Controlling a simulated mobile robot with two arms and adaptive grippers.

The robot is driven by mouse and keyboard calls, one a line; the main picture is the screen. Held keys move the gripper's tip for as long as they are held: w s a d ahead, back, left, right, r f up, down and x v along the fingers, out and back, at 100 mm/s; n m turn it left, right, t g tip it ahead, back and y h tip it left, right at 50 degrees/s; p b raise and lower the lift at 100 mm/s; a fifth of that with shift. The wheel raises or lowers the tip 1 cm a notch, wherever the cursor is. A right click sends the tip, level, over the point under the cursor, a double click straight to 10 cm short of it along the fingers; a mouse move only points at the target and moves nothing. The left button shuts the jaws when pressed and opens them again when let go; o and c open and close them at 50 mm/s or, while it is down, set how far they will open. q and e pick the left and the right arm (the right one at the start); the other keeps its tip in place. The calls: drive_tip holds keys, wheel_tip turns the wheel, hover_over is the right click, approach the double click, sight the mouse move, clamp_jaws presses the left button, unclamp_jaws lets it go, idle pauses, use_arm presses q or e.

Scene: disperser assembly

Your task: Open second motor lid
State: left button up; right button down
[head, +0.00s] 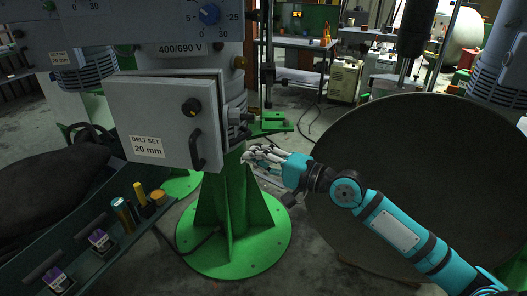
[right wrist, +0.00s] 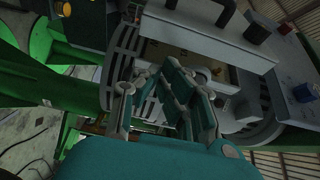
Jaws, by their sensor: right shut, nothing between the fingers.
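The grey motor lid (head: 160,95), labelled "BELT SET 20 mm", has a black knob (head: 191,107) and a black handle (head: 196,149). It stands out from the grey motor housing (head: 236,85), with a gap along its top and right edges, so it looks partly open. My right gripper (head: 257,158) is shut and empty, to the right of the handle and apart from it. In the right wrist view its fingers (right wrist: 165,95) point toward the housing, where the lid (right wrist: 200,35) shows above a lighter interior. My left gripper is not in view.
A green pedestal (head: 232,215) carries the motor. A large dark round disc (head: 420,170) stands at the right, behind my right arm. A dark tray (head: 120,235) with bottles and small boxes lies at the lower left. A workbench (head: 305,43) is at the back.

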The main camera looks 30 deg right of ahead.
drive_tip(key=p+x, duration=0.2)
drive_tip(key=x, duration=0.4)
drive_tip(key=shift+w, duration=0.4)
drive_tip(key=shift+f, duration=0.1)
